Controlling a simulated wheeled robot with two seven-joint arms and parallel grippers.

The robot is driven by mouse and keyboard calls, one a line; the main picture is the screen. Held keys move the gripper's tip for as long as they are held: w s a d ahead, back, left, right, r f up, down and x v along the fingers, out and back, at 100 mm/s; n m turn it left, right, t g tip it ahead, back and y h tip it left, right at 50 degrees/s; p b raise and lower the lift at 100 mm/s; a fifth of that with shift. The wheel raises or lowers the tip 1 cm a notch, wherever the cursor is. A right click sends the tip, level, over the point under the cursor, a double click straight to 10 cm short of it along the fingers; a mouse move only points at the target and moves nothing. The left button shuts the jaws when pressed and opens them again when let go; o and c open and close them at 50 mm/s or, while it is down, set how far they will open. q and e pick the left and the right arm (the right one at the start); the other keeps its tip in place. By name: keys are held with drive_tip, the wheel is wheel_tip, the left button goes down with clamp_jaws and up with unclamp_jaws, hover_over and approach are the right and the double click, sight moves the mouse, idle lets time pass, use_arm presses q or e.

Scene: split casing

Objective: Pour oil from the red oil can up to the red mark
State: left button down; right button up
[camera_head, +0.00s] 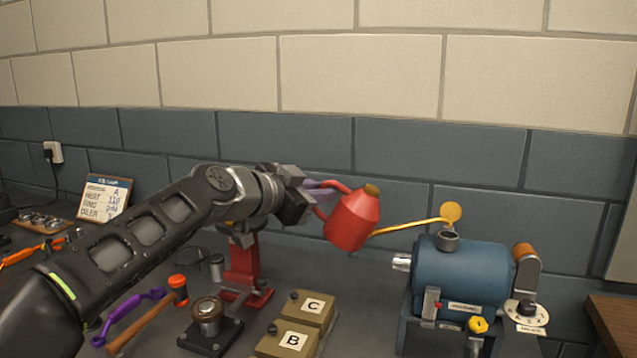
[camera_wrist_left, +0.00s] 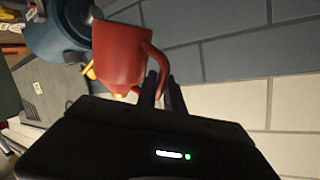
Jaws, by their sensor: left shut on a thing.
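The red oil can (camera_head: 352,222) is tilted in the air, its long yellow spout (camera_head: 405,227) pointing right. The spout tip is by a yellow disc (camera_head: 451,211), just above the grey filler cup (camera_head: 447,240) on the blue machine casing (camera_head: 462,272). My left gripper (camera_head: 318,192) is shut on the can's handle. In the left wrist view the can (camera_wrist_left: 122,55) hangs beyond my fingers (camera_wrist_left: 163,92), with the blue casing (camera_wrist_left: 58,35) behind it. A small upright gauge with red (camera_head: 430,303) is on the casing's front; its level is too small to read. No oil stream is visible.
Boxes marked C (camera_head: 314,308) and B (camera_head: 288,338), a red stand (camera_head: 243,262), a hammer (camera_head: 150,318) and a purple wrench (camera_head: 128,310) crowd the bench below my arm. A brick wall stands behind.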

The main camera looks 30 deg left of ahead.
use_arm(q)
drive_tip(key=shift+d+r+p, duration=0.1)
drive_tip(key=shift+r+p, duration=0.75)
drive_tip(key=shift+p, duration=0.35)
drive_tip(key=shift+f+b, duration=0.3)
drive_tip(key=shift+b, duration=0.05)
drive_tip(key=shift+s+d+b, duration=0.15)
drive_tip(key=shift+s+b, duration=0.15)
drive_tip(key=shift+w+d+r+m+g+y+p, duration=0.2)
drive_tip(key=shift+r+p, duration=0.4)
drive_tip(key=shift+p, duration=0.45)
drive_tip(key=shift+s+d+r+m+g+y+p, duration=0.1)
drive_tip(key=shift+r+m+g+p, duration=0.15)
drive_tip(key=shift+r+p, duration=0.55)
drive_tip(key=shift+f+p, duration=0.15)
drive_tip(key=shift+p, duration=0.15)
drive_tip(key=shift+w+d+r+m+g+y+p, duration=0.15)
drive_tip(key=shift+d+r+m+p, duration=0.1)
drive_tip(key=shift+r+p, duration=0.5)
drive_tip(key=shift+w+d+r+m+g+y+p, duration=0.15)
drive_tip(key=shift+r+p, duration=0.25)
drive_tip(key=shift+p, duration=0.55)
